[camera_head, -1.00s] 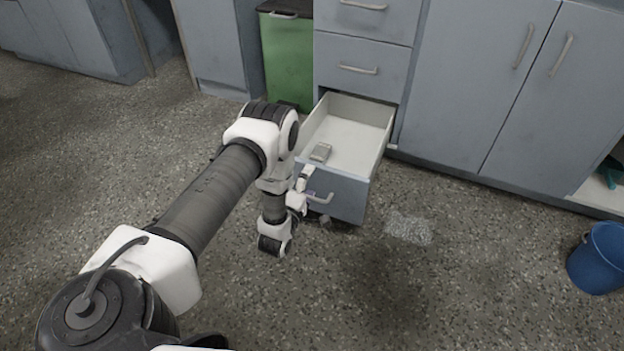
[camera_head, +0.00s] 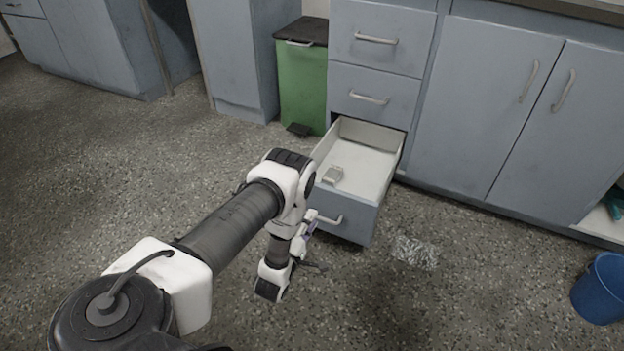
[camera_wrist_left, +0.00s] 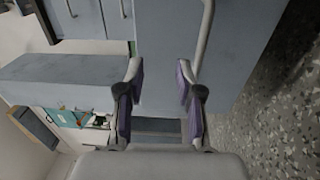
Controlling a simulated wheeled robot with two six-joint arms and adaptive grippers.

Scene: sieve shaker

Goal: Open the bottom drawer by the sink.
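The bottom drawer (camera_head: 345,203) below two shut drawers is pulled well out. Its inside is pale, and a small grey box-like object (camera_head: 334,175) lies in it near the front. Its bar handle (camera_head: 331,220) is on the front panel. My left gripper (camera_head: 308,226) is just left of the handle, partly hidden by my own arm. In the left wrist view the fingers (camera_wrist_left: 160,80) are apart with nothing between their tips. The handle (camera_wrist_left: 205,32) is beyond the right-hand finger there and looks clear of the grip. My right gripper is not in view.
A green bin (camera_head: 303,85) stands left of the drawers. A shut double-door cabinet (camera_head: 520,120) is to the right. A blue bucket (camera_head: 601,288) is on the floor at the right edge. The floor (camera_head: 430,310) before the drawer is mostly clear.

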